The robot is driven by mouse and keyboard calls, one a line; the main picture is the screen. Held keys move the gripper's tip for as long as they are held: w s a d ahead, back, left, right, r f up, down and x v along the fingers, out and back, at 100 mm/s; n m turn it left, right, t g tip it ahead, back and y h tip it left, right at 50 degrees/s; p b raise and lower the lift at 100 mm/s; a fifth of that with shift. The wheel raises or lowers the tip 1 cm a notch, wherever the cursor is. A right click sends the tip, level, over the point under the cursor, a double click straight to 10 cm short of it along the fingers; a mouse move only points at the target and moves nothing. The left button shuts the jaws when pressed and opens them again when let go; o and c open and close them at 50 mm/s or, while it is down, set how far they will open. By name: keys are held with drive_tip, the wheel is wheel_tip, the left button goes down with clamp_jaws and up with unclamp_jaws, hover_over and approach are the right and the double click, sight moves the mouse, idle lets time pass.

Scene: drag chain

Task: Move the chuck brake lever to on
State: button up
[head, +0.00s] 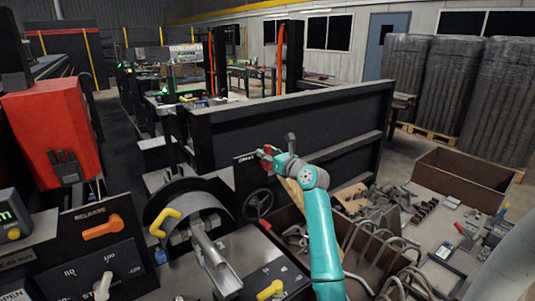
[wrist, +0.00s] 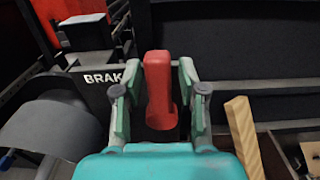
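The red chuck brake lever (wrist: 158,75) stands upright in the wrist view, in front of a dark panel (wrist: 95,90) with the partly hidden label "BRAK". My gripper (wrist: 160,90) has one finger on each side of the lever. The fingers are apart, with narrow gaps seeming to show beside the lever; firm contact cannot be made out. In the head view my gripper (head: 271,155) is at the small panel beside the long dark machine wall, with the red lever (head: 264,157) partly hidden by it. The lever's lower end and any on/off marks are hidden.
A black handwheel (head: 258,204) is below the panel, and a chuck guard with a yellow handle (head: 165,222) is to the left. A wooden strip (wrist: 243,135) rises close to the right of my gripper. Bins and loose parts lie at the right.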

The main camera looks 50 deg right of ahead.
drive_tip(key=shift+s, duration=0.1)
drive_tip(key=v, duration=1.1)
drive_tip(key=shift+s, duration=0.35)
drive_tip(key=shift+s+a, duration=0.1)
drive_tip(key=shift+a, duration=0.05)
